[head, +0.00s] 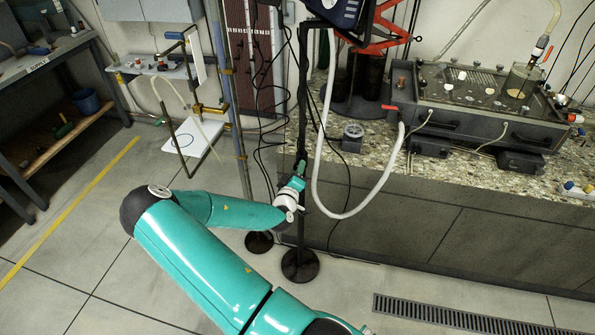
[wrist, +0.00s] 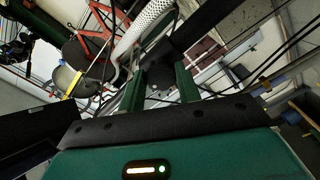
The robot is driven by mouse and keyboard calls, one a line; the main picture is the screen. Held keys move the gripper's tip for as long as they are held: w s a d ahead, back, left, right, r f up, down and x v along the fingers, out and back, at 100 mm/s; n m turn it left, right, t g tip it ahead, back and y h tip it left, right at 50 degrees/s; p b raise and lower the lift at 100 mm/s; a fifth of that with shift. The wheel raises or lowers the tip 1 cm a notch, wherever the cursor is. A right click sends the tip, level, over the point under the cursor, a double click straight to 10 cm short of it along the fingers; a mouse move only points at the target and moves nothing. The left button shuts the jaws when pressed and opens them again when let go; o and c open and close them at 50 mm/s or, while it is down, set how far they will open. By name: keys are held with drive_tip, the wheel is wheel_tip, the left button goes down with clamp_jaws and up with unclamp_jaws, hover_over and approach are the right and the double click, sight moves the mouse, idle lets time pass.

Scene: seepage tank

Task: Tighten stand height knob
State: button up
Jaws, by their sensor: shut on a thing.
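The black stand is a thin upright pole (head: 302,100) on a round black base (head: 300,266), in front of the counter. My gripper (head: 299,169) is at the pole, well below its top. In the wrist view the two green fingers of my gripper (wrist: 161,76) are shut on a dark piece beside the black pole (wrist: 205,22), which appears to be the stand height knob (wrist: 166,60). The fingers and the dark surroundings hide most of the knob's shape. I cannot tell how far it is turned.
A white hose (head: 320,190) loops down just right of the pole. Black cables hang to its left, near a second round base (head: 259,242). The stone-topped counter (head: 350,170) with the seepage tank (head: 480,105) stands right. Open floor lies left, before a shelf bench (head: 60,120).

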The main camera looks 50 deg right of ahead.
drive_tip(key=shift+m, duration=1.3)
drive_tip(key=o, duration=1)
drive_tip(key=shift+c, duration=0.2)
drive_tip(key=shift+a, duration=0.15)
drive_tip(key=v, duration=1.3)
drive_tip(key=shift+s+a, duration=0.2)
drive_tip(key=shift+a, duration=0.05)
